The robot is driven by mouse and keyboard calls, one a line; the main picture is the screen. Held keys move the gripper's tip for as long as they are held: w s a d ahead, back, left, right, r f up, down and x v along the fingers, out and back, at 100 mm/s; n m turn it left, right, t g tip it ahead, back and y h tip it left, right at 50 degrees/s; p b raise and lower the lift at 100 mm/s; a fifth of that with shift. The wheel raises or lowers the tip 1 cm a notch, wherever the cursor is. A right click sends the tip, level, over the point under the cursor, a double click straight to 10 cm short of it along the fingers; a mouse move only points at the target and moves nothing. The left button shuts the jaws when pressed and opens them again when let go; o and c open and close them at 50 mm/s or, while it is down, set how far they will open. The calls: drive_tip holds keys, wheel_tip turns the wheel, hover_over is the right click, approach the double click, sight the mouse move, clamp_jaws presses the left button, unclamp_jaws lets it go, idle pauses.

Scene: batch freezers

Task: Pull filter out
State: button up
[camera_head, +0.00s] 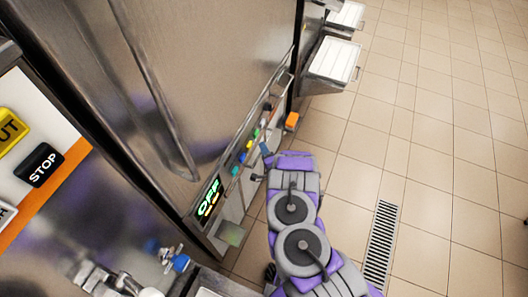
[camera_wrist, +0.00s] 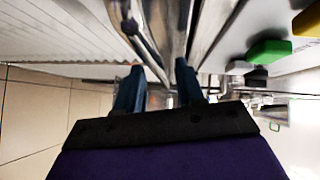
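I cannot pick out the filter for certain. A pale slatted panel (camera_wrist: 55,38) fills the upper left of the wrist view, beside a shiny metal bar (camera_wrist: 178,25). In the wrist view, my gripper (camera_wrist: 159,75) has two blue fingers standing apart, with the metal surface showing beyond the gap. I see nothing clearly held between them. In the head view, my gripper (camera_head: 265,150) is at the lower front edge of the steel machine (camera_head: 215,80), close to its row of coloured knobs. The fingertips are small there, and contact cannot be told.
A lit green OFF display (camera_head: 208,198) sits on the machine's front edge. An orange block (camera_head: 291,121) is just beyond my gripper. White trays (camera_head: 334,60) jut out farther back. Open tiled floor (camera_head: 435,120) with a drain grate (camera_head: 381,245) lies to the right.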

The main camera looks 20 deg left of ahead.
drive_tip(key=shift+w+a, duration=0.1)
drive_tip(key=shift+c, duration=0.3)
clamp_jaws()
idle(0.4)
